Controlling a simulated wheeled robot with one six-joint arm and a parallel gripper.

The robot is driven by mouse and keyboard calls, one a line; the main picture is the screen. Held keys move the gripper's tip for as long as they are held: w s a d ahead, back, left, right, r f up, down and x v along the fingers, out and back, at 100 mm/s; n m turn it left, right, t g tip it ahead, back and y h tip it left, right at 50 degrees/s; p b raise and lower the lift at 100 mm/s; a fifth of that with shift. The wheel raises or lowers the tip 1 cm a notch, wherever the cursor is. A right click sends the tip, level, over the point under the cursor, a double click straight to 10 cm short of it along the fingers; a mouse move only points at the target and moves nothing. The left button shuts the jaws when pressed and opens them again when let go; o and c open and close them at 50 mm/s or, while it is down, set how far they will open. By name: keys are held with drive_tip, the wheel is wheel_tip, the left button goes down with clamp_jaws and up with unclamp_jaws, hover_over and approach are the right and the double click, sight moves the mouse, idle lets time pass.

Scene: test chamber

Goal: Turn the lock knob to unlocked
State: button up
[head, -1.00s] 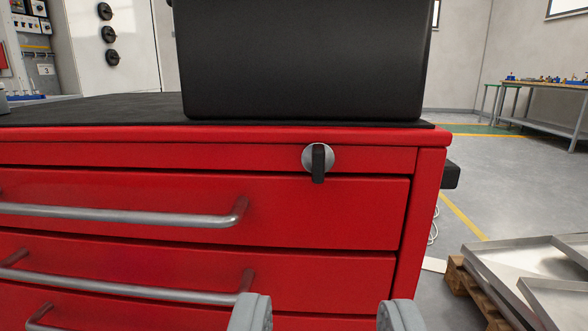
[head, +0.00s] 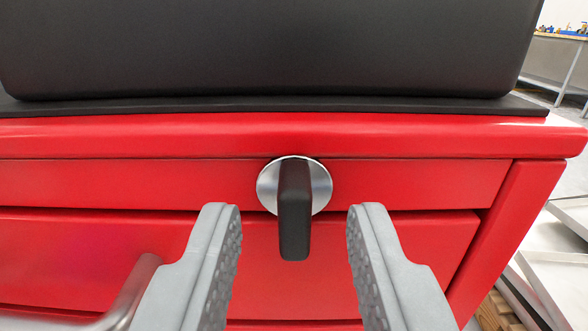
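The lock knob (head: 295,215) is a black lever on a round silver plate (head: 268,187), set in the top front strip of a red tool cabinet (head: 120,180). The lever hangs straight down. My gripper (head: 294,222) is open, with one grey finger on each side of the lever. Clear gaps show between the lever and both fingers. Nothing is held. How far the fingertips are from the cabinet face is hard to tell.
A large black case (head: 270,45) stands on the black mat (head: 300,106) on the cabinet top. A silver drawer handle (head: 130,295) sticks out at lower left, close to the left finger. Metal trays (head: 560,280) lie at the right.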

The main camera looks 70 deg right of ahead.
drive_tip(key=shift+w+d, duration=0.2)
drive_tip(key=shift+d, duration=0.35)
clamp_jaws()
